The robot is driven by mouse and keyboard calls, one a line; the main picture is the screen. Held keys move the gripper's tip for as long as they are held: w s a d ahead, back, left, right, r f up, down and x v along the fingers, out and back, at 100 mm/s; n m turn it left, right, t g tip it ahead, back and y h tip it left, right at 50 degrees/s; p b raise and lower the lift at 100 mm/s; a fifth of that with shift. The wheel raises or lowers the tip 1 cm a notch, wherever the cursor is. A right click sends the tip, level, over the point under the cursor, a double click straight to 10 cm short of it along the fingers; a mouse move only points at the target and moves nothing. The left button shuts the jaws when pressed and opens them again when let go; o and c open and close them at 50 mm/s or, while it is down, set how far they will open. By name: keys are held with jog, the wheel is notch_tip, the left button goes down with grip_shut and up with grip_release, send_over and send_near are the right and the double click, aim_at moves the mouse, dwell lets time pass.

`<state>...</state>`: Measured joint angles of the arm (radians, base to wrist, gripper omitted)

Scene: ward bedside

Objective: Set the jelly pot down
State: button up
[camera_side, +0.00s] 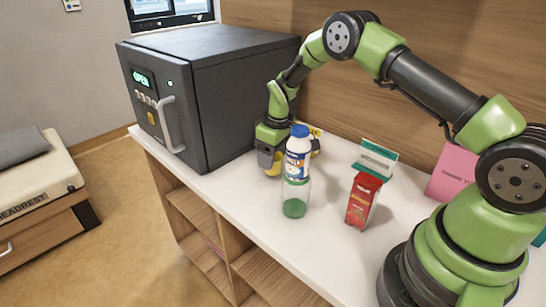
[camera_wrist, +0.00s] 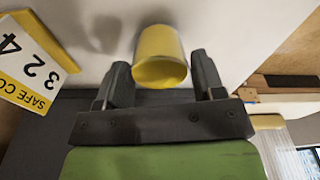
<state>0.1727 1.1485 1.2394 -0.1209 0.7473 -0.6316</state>
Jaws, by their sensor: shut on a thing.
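The jelly pot is a small yellow pot (camera_wrist: 158,52) between the two dark fingers of my gripper (camera_wrist: 163,75) in the wrist view. The gripper is shut on it. In the side view my gripper (camera_side: 271,152) is low over the white counter, right of the dark safe. Only a bit of the yellow pot (camera_side: 273,169) shows there; the white bottle hides part of the gripper. I cannot tell whether the pot's base touches the counter.
The white bottle with a blue cap (camera_side: 298,146) and a clear tumbler with a green base (camera_side: 295,208) stand just in front. A red box (camera_side: 362,203) is to the right. The safe (camera_side: 215,95) reads OPEN. A safe-code sign (camera_wrist: 30,62) is near the pot.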

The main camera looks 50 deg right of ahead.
jog(key=shift+f, duration=0.45)
jog(key=shift+f, duration=0.1)
jog(key=o, duration=1)
jog(key=shift+c, duration=0.2)
